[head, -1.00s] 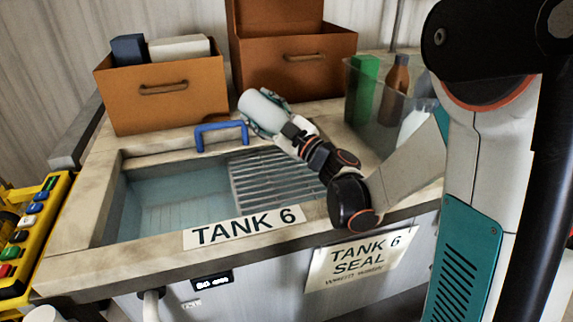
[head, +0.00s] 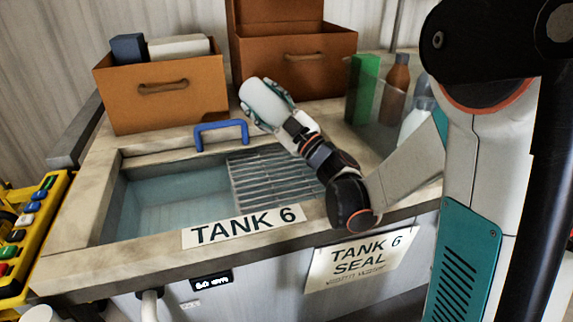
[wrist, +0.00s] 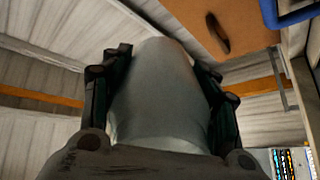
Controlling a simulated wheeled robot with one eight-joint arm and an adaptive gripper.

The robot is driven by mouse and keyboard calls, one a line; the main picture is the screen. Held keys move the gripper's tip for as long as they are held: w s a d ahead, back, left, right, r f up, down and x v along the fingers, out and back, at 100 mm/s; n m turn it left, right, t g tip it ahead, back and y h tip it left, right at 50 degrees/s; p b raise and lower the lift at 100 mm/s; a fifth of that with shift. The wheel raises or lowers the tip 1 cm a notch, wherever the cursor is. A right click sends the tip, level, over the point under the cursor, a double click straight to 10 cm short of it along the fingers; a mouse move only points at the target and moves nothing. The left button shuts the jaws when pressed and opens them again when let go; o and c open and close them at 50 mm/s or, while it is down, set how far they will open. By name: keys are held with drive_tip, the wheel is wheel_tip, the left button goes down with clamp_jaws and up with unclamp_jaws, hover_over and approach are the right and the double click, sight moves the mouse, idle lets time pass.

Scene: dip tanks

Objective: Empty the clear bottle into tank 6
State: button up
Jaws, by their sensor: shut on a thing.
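My gripper (head: 268,104) is shut around a pale, translucent bottle (head: 262,98) above the back rim of tank 6. The bottle leans up and to the left in the head view, its outer end above the gripper. In the wrist view the bottle (wrist: 160,100) fills the middle between both fingers of my gripper (wrist: 160,75). I cannot make out its mouth or contents. Tank 6 (head: 75,212) is an open basin with bluish liquid at left and a metal grating (head: 272,178) at right, below my wrist. Its front rim bears a TANK 6 label (head: 244,227).
A blue handle (head: 221,127) stands on the back rim beside the bottle. Two brown boxes (head: 165,105) (head: 318,62) stand behind. A clear bin (head: 362,122) with several bottles is at right. A yellow button panel (head: 42,225) is at left.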

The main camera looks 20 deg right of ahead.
drive_tip(key=shift+r, duration=0.2)
drive_tip(key=shift+s+d+r+t+y, duration=0.1)
drive_tip(key=shift+s+r+t+y, duration=0.15)
drive_tip(key=shift+r, duration=0.3)
drive_tip(key=shift+s+d+r+t+y, duration=0.1)
drive_tip(key=shift+r+t+y, duration=0.05)
drive_tip(key=shift+r+t, duration=0.3)
drive_tip(key=shift+r, duration=0.1)
idle(0.4)
